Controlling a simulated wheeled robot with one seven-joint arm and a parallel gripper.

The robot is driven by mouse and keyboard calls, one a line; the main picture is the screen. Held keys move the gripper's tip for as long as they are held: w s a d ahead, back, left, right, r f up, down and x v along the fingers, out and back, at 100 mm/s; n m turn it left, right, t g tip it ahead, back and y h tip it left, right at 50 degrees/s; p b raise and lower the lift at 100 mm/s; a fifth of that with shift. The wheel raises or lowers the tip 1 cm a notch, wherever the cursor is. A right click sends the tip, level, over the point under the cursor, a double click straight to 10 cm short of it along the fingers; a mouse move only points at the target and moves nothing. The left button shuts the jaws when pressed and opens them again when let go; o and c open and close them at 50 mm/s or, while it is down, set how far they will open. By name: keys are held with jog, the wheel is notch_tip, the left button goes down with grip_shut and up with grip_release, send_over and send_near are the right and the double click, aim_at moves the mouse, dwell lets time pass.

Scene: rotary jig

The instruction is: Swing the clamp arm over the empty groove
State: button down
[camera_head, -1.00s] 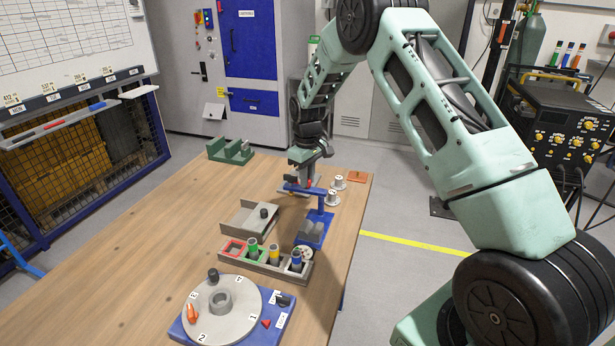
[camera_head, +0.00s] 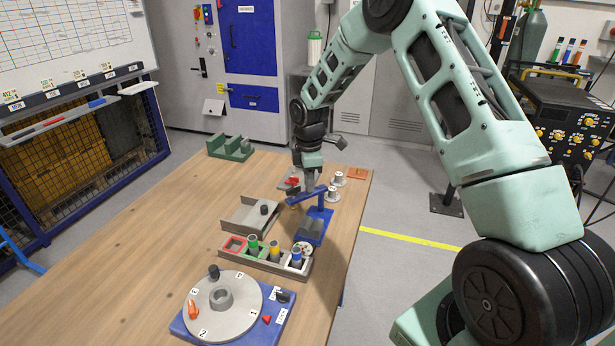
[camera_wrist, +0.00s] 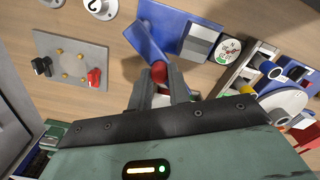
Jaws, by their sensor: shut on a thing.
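The blue clamp arm (camera_head: 304,197) reaches left from the top of a post on a blue base (camera_head: 323,214). Grey blocks (camera_head: 311,227) stand on the base, to the near side of the arm. In the wrist view the clamp arm (camera_wrist: 147,42) slants across beside a grey block (camera_wrist: 201,42), not over it. My gripper (camera_wrist: 160,84) is shut on the red knob (camera_wrist: 159,70) at the arm's free end. In the head view my gripper (camera_head: 309,188) is partly hidden around the knob. The groove is hard to make out in either view.
A cup rack (camera_head: 264,260) and a round dial gauge (camera_wrist: 228,48) are close to the blue base. A grey tray (camera_head: 240,222) lies to its left. White spools (camera_head: 333,192) stand behind. A numbered turntable (camera_head: 227,325) is nearer. The table's left side is clear.

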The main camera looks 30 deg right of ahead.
jog(key=shift+s+d+r+n+p, duration=0.15)
jog(key=shift+s+n+p, duration=0.35)
jog(key=shift+n, duration=0.75)
jog(key=shift+s+d+f+n+p, duration=0.1)
jog(key=shift+s+n+p, duration=0.4)
jog(key=shift+n, duration=0.8)
jog(key=shift+s+d+r+n+p, duration=0.15)
jog(key=shift+s+n+p, duration=0.15)
jog(key=shift+n+p, duration=0.65)
jog(key=shift+f+n, duration=0.15)
jog(key=shift+n, duration=0.35)
jog(key=c, duration=1.3)
grip_release()
jog(key=shift+b, duration=0.3)
notch_tip(320, 180, up, 17)
jog(key=b, duration=0.3)
jog(key=shift+r, duration=0.2)
